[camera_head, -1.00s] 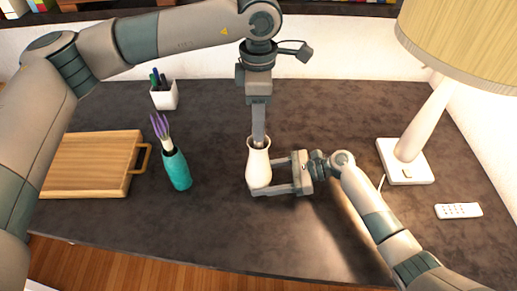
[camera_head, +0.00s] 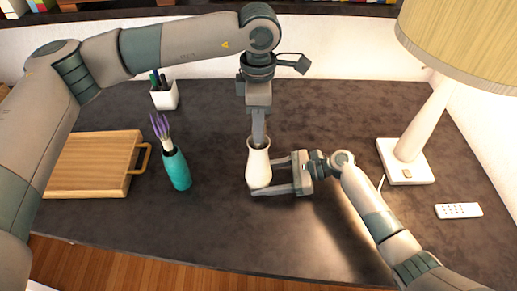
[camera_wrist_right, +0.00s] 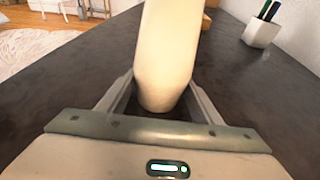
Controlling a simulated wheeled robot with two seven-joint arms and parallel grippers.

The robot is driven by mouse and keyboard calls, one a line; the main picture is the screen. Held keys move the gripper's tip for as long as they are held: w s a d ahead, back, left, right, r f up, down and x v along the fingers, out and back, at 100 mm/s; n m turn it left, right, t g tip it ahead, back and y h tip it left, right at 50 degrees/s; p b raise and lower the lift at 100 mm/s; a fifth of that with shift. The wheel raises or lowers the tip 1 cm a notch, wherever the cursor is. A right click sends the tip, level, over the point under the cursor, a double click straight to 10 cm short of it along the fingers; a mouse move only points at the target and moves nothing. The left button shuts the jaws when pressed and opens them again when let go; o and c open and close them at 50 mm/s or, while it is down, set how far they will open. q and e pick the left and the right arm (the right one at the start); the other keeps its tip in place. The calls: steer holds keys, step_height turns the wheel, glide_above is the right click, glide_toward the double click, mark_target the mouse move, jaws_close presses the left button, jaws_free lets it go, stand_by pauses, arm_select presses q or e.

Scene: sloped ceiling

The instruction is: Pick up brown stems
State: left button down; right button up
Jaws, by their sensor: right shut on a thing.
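A white vase (camera_head: 258,170) stands on the dark tabletop, its mouth facing up. My right gripper (camera_head: 277,178) is shut on the vase from the right, with a finger on each side of its lower body. The vase also fills the middle of the right wrist view (camera_wrist_right: 167,55), between the fingers. My left gripper (camera_head: 259,132) points straight down from above, its fingertips at the vase's mouth. I see it edge-on, so its opening cannot be told. No brown stems can be made out; the left fingers cover the vase's mouth.
Further left is a wooden board (camera_head: 92,165). A white pen cup (camera_head: 165,96) is behind. A lamp (camera_head: 405,160) and remote (camera_head: 458,210) are on the right. The front middle is clear.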

arm_select(q)
steer(key=shift+r, duration=0.1)
step_height(320, 180, up, 28)
stand_by(0.8)
stand_by(0.3)
arm_select(e)
steer(key=o, duration=0.9)
steer(key=shift+d, duration=0.1)
steer(key=v, duration=1.2)
